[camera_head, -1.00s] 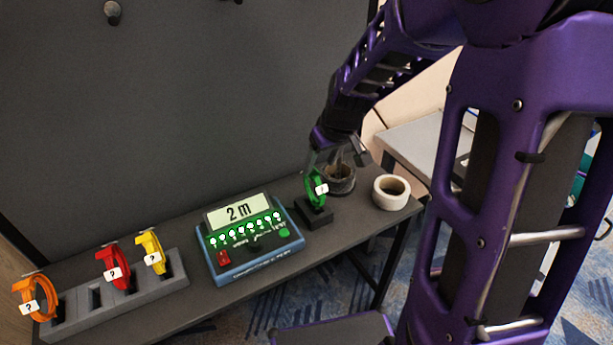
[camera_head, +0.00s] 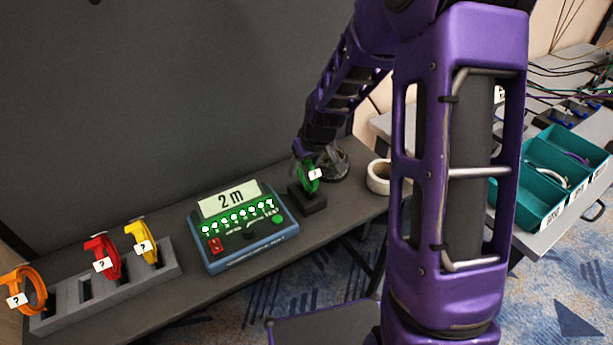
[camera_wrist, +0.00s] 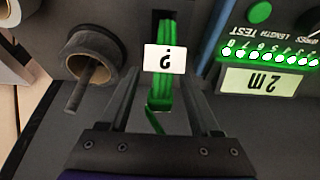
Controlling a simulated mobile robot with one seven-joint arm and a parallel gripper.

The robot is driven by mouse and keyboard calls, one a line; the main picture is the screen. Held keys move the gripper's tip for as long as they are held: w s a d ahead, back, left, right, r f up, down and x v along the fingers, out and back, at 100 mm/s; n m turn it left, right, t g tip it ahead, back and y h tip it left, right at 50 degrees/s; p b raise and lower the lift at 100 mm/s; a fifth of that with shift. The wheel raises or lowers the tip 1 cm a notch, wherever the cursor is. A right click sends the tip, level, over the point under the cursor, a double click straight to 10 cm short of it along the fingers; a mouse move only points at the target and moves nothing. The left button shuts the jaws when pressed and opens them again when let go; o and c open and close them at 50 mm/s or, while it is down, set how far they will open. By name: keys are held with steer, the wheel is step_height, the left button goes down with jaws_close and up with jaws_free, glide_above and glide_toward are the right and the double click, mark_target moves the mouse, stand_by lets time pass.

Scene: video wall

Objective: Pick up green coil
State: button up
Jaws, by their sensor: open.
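The green coil (camera_head: 309,180) stands upright in a small black holder (camera_head: 307,204) to the right of the tester, with a white "?" tag on it. In the wrist view the green coil (camera_wrist: 164,88) lies between the two fingers of my gripper (camera_wrist: 163,92), its tag facing the camera. My gripper is open, with a finger on each side of the coil. Gaps show between the fingers and the coil. In the head view my gripper (camera_head: 318,158) is partly hidden at the coil.
A blue tester (camera_head: 243,229) reading "2 m" stands left of the coil. Orange, red and yellow coils (camera_head: 142,243) sit in a grey rack (camera_head: 70,320) at left. A dark round holder (camera_wrist: 92,62) and a white tape roll (camera_head: 379,178) are close by. Teal bins (camera_head: 541,190) stand at right.

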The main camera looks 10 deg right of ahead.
jaws_close()
steer(key=shift+r, duration=0.1)
stand_by(0.3)
step_height(320, 180, up, 10)
steer(key=shift+p, duration=0.8)
